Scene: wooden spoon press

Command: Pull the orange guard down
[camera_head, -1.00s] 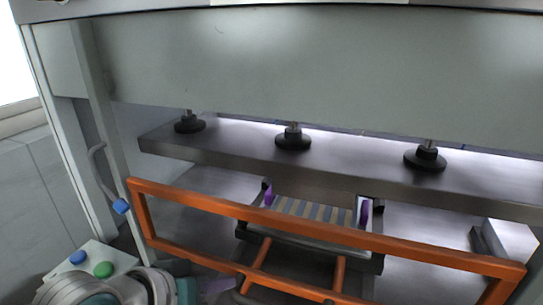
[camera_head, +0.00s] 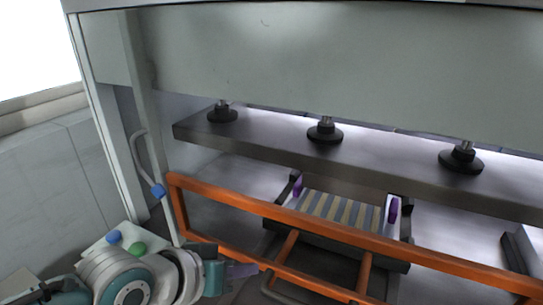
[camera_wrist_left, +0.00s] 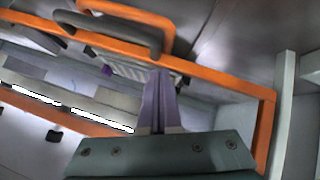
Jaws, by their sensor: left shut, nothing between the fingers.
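The orange guard (camera_head: 232,203) is a rectangular frame across the front of the press, with a dark handle (camera_head: 283,293) on its lower middle part. My left gripper (camera_head: 256,269) is at the guard's lower bar, left of the handle. In the left wrist view the orange guard (camera_wrist_left: 222,78) spans the picture, and the grey handle (camera_wrist_left: 120,30) shows at the upper left. My left gripper's purple fingers (camera_wrist_left: 158,88) are together and empty, pointing toward the guard, apart from the handle. My right gripper is not seen.
Behind the guard, a tray (camera_head: 345,210) of striped wooden pieces with purple clips sits under the metal press plate (camera_head: 385,172).

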